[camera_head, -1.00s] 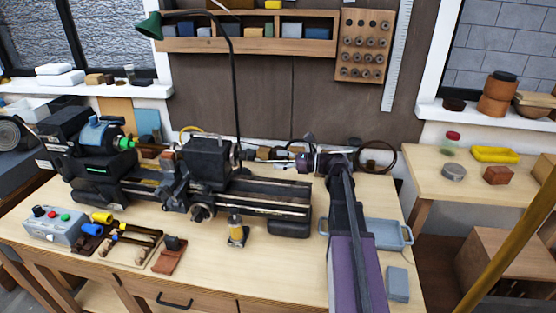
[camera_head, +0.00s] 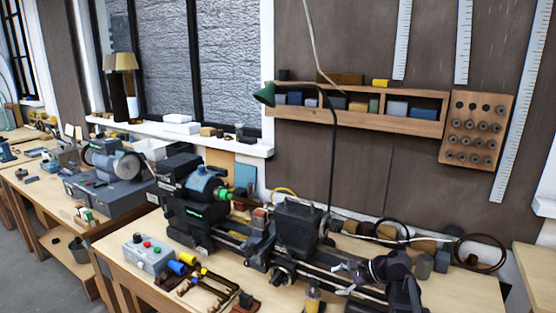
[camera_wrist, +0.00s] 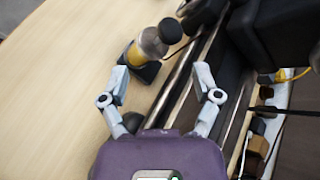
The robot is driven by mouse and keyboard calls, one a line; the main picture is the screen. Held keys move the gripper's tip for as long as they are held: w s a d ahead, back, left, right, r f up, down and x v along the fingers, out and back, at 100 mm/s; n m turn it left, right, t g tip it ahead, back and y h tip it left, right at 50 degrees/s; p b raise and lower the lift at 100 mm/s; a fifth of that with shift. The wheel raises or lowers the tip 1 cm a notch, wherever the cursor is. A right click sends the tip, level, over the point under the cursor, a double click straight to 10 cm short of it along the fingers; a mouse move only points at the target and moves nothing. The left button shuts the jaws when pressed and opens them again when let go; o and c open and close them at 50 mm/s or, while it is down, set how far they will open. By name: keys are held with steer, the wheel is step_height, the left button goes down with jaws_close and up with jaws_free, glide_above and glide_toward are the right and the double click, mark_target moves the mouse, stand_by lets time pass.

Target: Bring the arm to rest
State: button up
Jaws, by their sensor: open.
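My gripper (camera_head: 345,277) is in the lower right of the head view, above the bed of the dark lathe (camera_head: 298,222). My dark wrist and forearm reach to the lower edge there. In the wrist view, the two fingers of my gripper (camera_wrist: 160,78) stand wide apart with nothing between them. A bottle with yellow contents and a dark cap (camera_wrist: 150,45) stands beyond the left finger, apart from it. The lathe's rails (camera_wrist: 180,85) run beyond and between the fingers. Most of my arm is out of view.
A control box (camera_head: 149,256) and a tool tray stand at the bench's front left. A wall shelf (camera_head: 415,124) and a peg board (camera_head: 476,131) are behind. The bench top at right (camera_head: 462,290) is mostly clear.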

steer(key=s+f+n+g+h, duration=0.1)
steer(key=s+f+n+h, duration=0.3)
steer(key=s+n+h, duration=0.1)
steer(key=s+a+f+n+g+h, duration=0.1)
steer(key=s+f+n+h, duration=0.3)
steer(key=s+n, duration=0.4)
steer(key=shift+n+g+h, duration=0.6)
steer(key=shift+g+h, duration=0.2)
steer(key=shift+a+f, duration=0.1)
steer(key=shift+c, duration=0.2)
steer(key=c, duration=0.3)
steer(key=shift+a, duration=0.1)
